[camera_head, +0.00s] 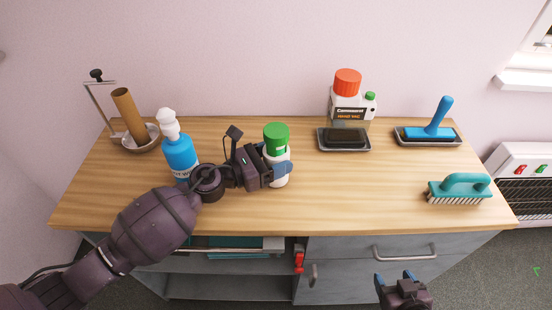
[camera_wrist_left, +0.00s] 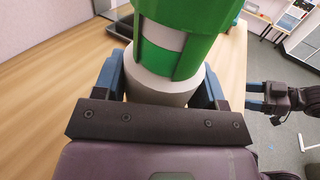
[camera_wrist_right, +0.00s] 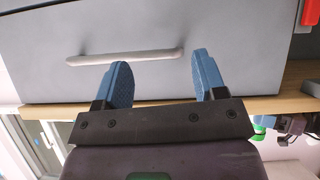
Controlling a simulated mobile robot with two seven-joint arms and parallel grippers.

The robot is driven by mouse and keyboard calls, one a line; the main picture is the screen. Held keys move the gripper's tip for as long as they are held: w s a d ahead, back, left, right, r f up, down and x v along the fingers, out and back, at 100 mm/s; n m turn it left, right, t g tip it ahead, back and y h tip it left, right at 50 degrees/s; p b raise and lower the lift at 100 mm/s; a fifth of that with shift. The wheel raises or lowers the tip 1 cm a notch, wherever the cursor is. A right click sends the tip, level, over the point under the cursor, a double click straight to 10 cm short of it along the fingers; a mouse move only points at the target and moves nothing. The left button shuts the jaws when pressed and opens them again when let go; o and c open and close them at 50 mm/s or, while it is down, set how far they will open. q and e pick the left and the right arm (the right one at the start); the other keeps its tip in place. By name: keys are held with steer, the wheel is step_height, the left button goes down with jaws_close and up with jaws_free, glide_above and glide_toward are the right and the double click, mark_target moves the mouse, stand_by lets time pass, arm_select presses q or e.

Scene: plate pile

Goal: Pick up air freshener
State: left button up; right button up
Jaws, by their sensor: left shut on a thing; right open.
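The air freshener is a white can with a green cap (camera_head: 277,139), upright at the middle of the wooden counter. It fills the left wrist view (camera_wrist_left: 178,40), its white body between the blue fingers. My left gripper (camera_head: 279,168) is shut on the can from the left side. Whether the can's base touches the counter is hard to tell. My right gripper (camera_head: 394,277) is open and empty, low in front of the cabinet; its blue fingers (camera_wrist_right: 158,80) stand apart in the right wrist view, before a drawer handle (camera_wrist_right: 125,57).
A blue soap bottle (camera_head: 180,155) stands just left of my left gripper. A bowl (camera_head: 138,142) with a cardboard tube is further left. A jug (camera_head: 350,108), dark sponge tray (camera_head: 343,140), blue-handled brush (camera_head: 435,122) and teal brush (camera_head: 459,188) stand right. The counter's front middle is clear.

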mark_target(276, 130)
arm_select(q)
step_height(276, 130, up, 14)
steer(key=p, duration=0.6)
steer(key=shift+r+p, duration=0.15)
steer(key=shift+p, duration=0.25)
step_height(276, 130, up, 4)
steer(key=shift+f+p, duration=0.25)
steer(key=shift+p, duration=0.65)
steer(key=shift+d+r, duration=0.1)
steer(key=shift+r, duration=0.75)
